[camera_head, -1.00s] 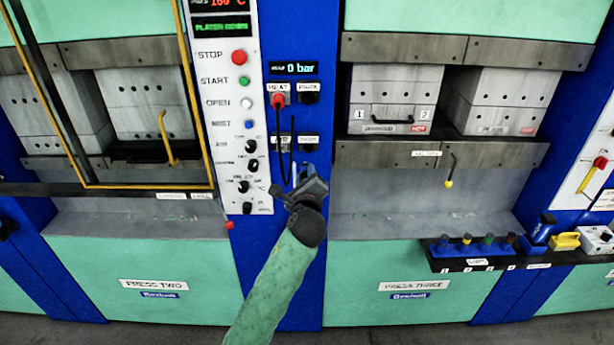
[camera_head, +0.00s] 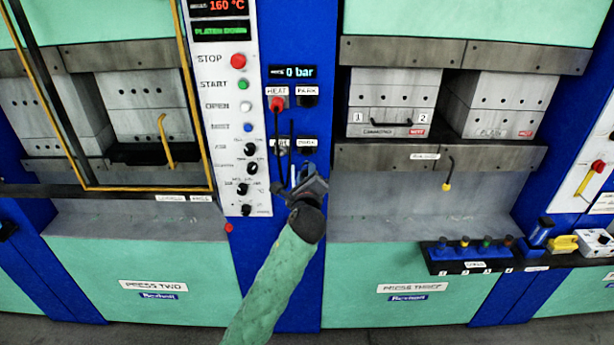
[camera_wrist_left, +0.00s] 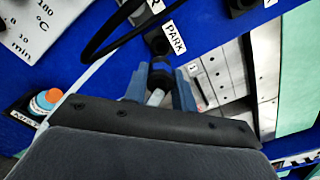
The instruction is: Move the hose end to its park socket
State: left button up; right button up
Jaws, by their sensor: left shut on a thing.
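My left gripper (camera_head: 303,180) is in front of the lower part of the blue column between the two presses. In the left wrist view, its blue fingers (camera_wrist_left: 160,92) are shut on the hose end (camera_wrist_left: 160,75), a dark piece with a light grey part. A PARK label (camera_wrist_left: 174,39) and a dark round socket (camera_wrist_left: 158,43) show just beyond the fingertips; the gap to the socket cannot be judged. In the head view, the lower right socket (camera_head: 308,151) shows just above the gripper. The hose's full run is partly hidden. My right gripper is not in view.
A red plug (camera_head: 277,104) sits in the HEAT socket with a black hose hanging down. An upper PARK socket (camera_head: 308,101) is beside it. The control panel (camera_head: 232,130) stands close on the left. A yellow-tipped hook (camera_head: 448,178) hangs at Press Three.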

pick_arm(q)
jog(key=shift+w, duration=2.25)
jog(key=shift+p, duration=0.3)
jog(key=shift+p, duration=0.45)
